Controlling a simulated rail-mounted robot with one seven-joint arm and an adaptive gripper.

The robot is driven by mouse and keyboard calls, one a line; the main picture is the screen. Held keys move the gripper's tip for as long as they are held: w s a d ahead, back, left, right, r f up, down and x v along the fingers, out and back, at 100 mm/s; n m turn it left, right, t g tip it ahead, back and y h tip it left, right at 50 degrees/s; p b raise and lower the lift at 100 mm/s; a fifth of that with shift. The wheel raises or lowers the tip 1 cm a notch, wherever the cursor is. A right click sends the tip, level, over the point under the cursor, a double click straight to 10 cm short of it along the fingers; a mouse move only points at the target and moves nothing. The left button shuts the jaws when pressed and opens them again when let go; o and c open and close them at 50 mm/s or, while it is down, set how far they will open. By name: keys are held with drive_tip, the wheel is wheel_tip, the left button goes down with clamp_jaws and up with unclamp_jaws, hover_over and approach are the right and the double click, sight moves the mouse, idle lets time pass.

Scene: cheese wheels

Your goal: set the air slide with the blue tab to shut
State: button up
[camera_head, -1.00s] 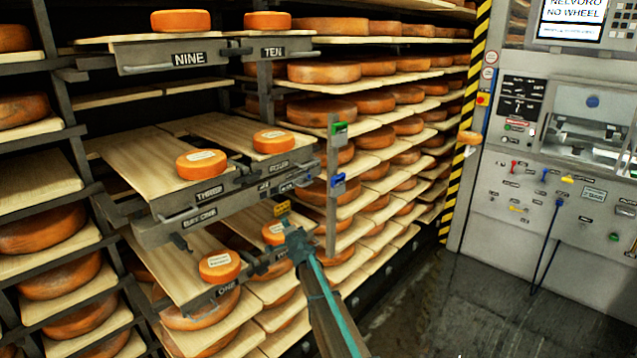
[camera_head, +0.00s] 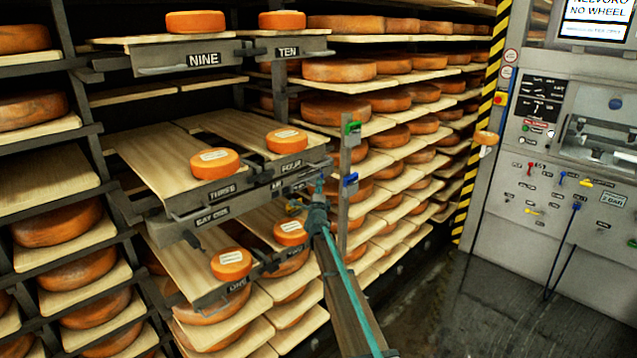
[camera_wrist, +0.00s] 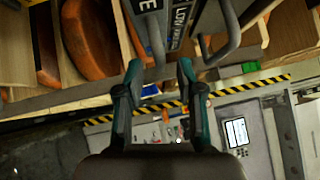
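A blue tab (camera_head: 350,180) sits on an upright grey post (camera_head: 344,215) at the front right of the shelf bay, below a green tab (camera_head: 353,127). The slide's position at the blue tab is too small to read. My gripper (camera_head: 318,192) is just left of the post and slightly below the blue tab in the head view; its depth gap to the tab is unclear. In the wrist view my gripper (camera_wrist: 159,76) has two teal fingers apart with nothing between them.
Shelf boards with labelled fronts THREE (camera_head: 222,193) and NINE (camera_head: 204,60) jut out left of my gripper, bearing cheese wheels (camera_head: 214,163). Dark handles (camera_wrist: 230,35) hang close ahead of the fingers. A control panel (camera_head: 560,190) stands right, beyond open floor (camera_head: 450,310).

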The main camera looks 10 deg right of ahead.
drive_tip(key=x, duration=0.3)
drive_tip(key=shift+w+p, duration=0.25)
drive_tip(key=shift+p, duration=0.15)
drive_tip(key=shift+c, duration=0.3)
clamp_jaws()
